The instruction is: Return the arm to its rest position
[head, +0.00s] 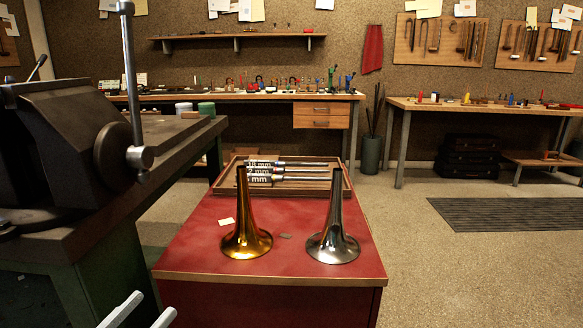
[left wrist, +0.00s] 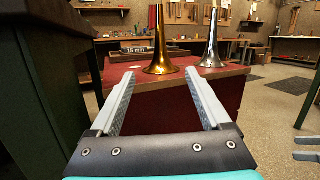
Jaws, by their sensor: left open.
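My left gripper (head: 154,303) shows at the bottom of the head view, in front of the red cabinet and below its top. In the left wrist view its two fingers (left wrist: 160,73) stand wide apart with nothing between them. A brass horn bell (head: 246,232) and a silver horn bell (head: 334,236) stand upright, flare down, on the red bench top (head: 195,262). Both bells also show beyond the fingers in the left wrist view, the brass one (left wrist: 161,55) and the silver one (left wrist: 211,50). Two pale bars (left wrist: 307,147) at that view's right edge may be my right gripper.
A wooden tray (head: 345,186) with several labelled rods (head: 305,170) lies at the back of the red top. A large dark vise (head: 70,135) on a heavy bench stands close on the left. The floor to the right (head: 440,270) is open, with a dark mat (head: 510,214).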

